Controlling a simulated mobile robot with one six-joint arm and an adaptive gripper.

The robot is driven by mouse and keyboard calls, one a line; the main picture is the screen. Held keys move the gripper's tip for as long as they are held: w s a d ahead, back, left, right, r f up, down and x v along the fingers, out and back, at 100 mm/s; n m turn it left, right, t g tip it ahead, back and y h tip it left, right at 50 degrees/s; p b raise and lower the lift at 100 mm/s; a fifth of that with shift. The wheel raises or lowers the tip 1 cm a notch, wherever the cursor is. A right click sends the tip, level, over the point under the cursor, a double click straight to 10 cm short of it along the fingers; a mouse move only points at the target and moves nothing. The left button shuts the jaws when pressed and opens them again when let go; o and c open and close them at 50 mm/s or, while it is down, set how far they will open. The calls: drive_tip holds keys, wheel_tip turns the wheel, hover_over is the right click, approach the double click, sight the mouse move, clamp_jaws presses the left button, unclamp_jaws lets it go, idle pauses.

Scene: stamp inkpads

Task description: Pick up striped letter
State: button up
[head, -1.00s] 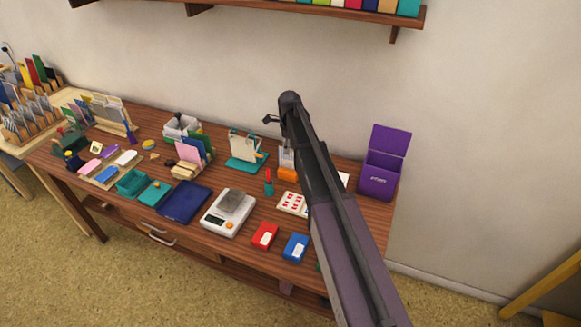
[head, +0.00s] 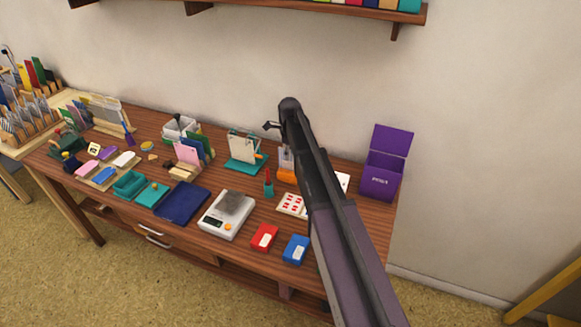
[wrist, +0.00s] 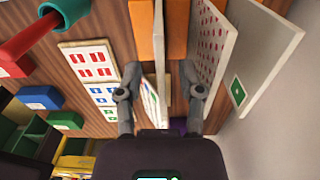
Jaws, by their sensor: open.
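My gripper (wrist: 159,92) is open in the wrist view, one finger on each side of a thin upright card (wrist: 159,50) seen almost edge-on. Part of this card's face (wrist: 150,102) shows blue and green marks; I cannot tell whether it is the striped letter. It stands by an orange holder (wrist: 177,30). To the right are a red-dotted white letter (wrist: 208,45) and a pale letter with a green stamp (wrist: 262,45).
A sheet with red marks (wrist: 90,66) and one with blue marks (wrist: 106,97) lie flat on the left. Red (head: 264,237) and blue (head: 296,249) inkpads sit near the table's front. A purple box (head: 380,182) stands at the right end, near the wall.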

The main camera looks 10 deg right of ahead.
sight(290, 163)
drive_tip(key=shift+f+b, duration=1.25)
drive_tip(key=shift+f, duration=0.35)
clamp_jaws()
